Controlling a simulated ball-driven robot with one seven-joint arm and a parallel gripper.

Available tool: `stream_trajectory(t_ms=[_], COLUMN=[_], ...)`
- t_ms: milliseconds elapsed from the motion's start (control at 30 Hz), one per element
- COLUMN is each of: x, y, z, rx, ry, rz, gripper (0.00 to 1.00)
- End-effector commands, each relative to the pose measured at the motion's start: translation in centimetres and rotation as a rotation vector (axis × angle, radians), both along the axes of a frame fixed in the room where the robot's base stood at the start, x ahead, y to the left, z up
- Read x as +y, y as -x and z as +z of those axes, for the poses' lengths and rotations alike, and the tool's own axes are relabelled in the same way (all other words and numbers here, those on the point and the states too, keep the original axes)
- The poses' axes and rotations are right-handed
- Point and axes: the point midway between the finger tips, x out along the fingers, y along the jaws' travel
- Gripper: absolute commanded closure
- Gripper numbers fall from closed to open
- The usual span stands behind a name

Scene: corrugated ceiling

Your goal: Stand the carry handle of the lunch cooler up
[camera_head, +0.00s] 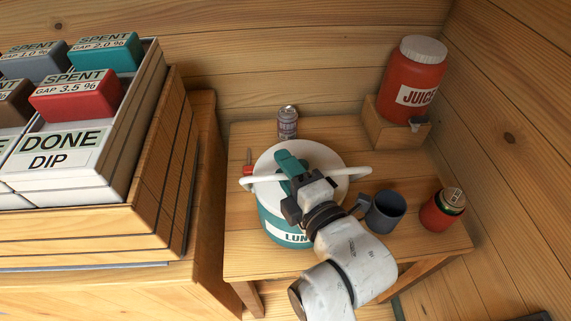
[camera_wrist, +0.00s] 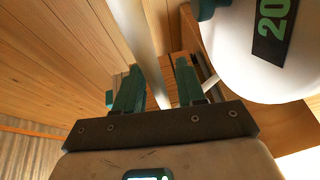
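The lunch cooler (camera_head: 285,234) is a teal tub with a white lid (camera_head: 268,161), standing on the small wooden table. The white lid with a dark label (camera_wrist: 235,60) is at upper right.
A large bin (camera_head: 150,215) stands at left.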

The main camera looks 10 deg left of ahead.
Motion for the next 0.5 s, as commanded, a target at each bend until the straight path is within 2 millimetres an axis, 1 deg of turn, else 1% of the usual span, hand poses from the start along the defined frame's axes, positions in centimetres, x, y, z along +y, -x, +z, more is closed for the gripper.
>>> stream_trajectory(t_ms=[100,367,500], x=[0.33,0.36,0.35], y=[-0.38,-0.41,-0.4], z=[-0.01,-0.06,-0.07], rx=[-0.001,0.0,0.0], ry=[-0.001,0.0,0.0], rz=[0.0,0.0,0.0], gripper=[0.61,0.61,0.74])
